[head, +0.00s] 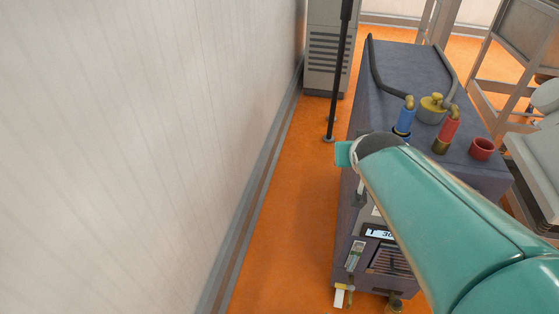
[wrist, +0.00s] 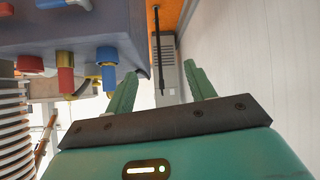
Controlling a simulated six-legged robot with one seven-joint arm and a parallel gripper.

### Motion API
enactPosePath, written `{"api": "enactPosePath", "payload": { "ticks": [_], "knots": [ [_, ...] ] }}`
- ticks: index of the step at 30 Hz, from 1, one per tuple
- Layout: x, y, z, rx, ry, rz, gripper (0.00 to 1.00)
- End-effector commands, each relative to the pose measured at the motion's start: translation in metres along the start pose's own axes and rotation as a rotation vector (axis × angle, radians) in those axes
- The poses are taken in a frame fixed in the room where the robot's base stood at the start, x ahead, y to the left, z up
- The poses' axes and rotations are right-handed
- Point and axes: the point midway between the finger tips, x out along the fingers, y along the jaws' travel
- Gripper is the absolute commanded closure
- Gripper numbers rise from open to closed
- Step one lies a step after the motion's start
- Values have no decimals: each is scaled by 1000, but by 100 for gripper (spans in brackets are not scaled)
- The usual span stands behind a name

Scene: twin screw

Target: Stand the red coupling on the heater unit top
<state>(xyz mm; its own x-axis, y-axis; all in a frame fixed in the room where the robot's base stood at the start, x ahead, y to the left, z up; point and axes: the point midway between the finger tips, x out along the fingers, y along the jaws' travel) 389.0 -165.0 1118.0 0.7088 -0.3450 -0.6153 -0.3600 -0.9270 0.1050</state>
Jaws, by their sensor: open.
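The heater unit (head: 400,70) is a dark blue-grey box. The red coupling (head: 450,124) stands upright over a brass fitting near the top's front edge, with a hose at its upper end. It also shows upside down in the wrist view (wrist: 66,80). The blue coupling (head: 405,116) stands left of it, and an empty-looking red cup (head: 482,148) sits to its right. My gripper (head: 345,154) is mostly hidden by my arm, at the unit's front left.
A yellow-topped cap (head: 432,107) sits behind the couplings, with dark hoses (head: 378,75) around it. A thin dark post (head: 340,90) and a grey cabinet (head: 323,55) stand beyond. A pale wall (head: 150,140) bounds the left. Orange floor (head: 295,200) is clear between wall and unit.

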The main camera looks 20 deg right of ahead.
Motion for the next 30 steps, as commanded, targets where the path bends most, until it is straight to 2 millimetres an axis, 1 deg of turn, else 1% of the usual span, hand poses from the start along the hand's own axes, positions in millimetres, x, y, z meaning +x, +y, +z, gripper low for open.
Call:
{"api": "enactPosePath", "payload": {
  "ticks": [1, 2, 3, 6, 9, 12, 14, 30],
  "knots": [
    [-20, -28, 9, -31, -51, -55, 46],
    [-32, -42, 18, -48, -91, -84, 46],
    [-47, -60, 29, -73, -142, -125, 46],
    [-84, -92, 58, -138, -257, -220, 46],
    [-110, -110, 80, -191, -337, -287, 46],
    [-123, -117, 91, -216, -379, -318, 46],
    [-125, -118, 93, -221, -388, -323, 46],
    [-124, -118, 93, -219, -388, -320, 46]
  ]
}}
